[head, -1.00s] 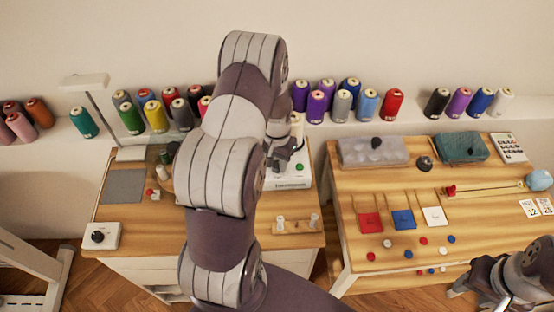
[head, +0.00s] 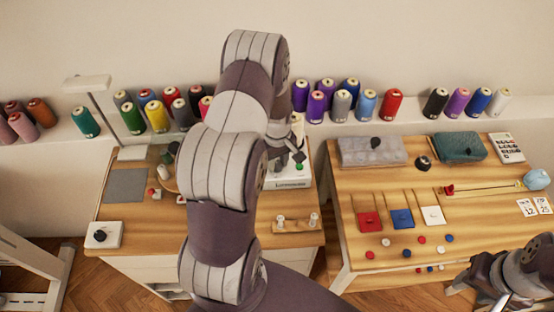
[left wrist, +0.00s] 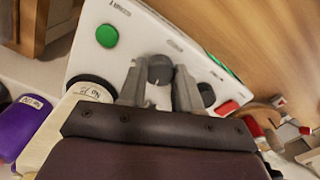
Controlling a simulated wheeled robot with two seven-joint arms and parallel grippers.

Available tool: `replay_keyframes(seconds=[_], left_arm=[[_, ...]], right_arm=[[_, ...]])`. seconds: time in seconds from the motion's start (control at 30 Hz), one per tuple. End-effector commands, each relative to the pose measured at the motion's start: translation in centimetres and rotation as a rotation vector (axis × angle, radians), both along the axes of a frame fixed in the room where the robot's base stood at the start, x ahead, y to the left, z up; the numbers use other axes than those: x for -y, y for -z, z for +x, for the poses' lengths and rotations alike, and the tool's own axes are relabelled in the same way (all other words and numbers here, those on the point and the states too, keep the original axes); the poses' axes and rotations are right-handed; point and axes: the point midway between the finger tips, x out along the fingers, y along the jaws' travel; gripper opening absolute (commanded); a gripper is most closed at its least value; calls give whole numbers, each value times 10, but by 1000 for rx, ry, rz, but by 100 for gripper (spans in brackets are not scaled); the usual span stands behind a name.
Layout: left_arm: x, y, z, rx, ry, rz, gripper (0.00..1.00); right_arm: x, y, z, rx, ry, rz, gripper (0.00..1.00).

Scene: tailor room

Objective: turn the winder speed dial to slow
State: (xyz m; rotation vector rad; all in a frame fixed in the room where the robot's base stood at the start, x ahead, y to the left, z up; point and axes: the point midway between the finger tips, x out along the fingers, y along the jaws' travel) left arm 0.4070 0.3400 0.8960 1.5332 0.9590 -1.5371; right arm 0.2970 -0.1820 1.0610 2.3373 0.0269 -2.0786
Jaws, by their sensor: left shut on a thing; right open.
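The winder (head: 292,184) is a white machine at the right back of the left table, largely hidden behind my left arm in the head view. In the left wrist view its white panel (left wrist: 132,42) carries a green button (left wrist: 107,36), a red part (left wrist: 228,108) and a dark round dial (left wrist: 160,69). My left gripper (left wrist: 158,82) has its fingers on both sides of this dial and is shut on it. It also shows in the head view (head: 297,158). The dial's pointer setting cannot be read. My right gripper (head: 468,287) is open and empty at the lower right.
A white box with a black knob (head: 102,235) sits at the left table's front left corner. A small wooden stand with pegs (head: 296,225) is in front of the winder. Several thread cones line the shelf behind. The right table (head: 343,205) holds cards, buttons and boxes.

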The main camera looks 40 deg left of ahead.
Motion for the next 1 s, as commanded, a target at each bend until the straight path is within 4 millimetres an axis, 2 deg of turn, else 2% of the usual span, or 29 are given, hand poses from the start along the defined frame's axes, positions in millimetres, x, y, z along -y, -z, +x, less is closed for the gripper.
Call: replay_keyframes(seconds=[0.6,1.0], left_arm=[[0,-1,2,2,-557,1,3],[0,-1,3,4,-775,1,3]], right_arm=[[0,-5,0,0,0,0,43],[0,-6,0,0,0,0,43]])
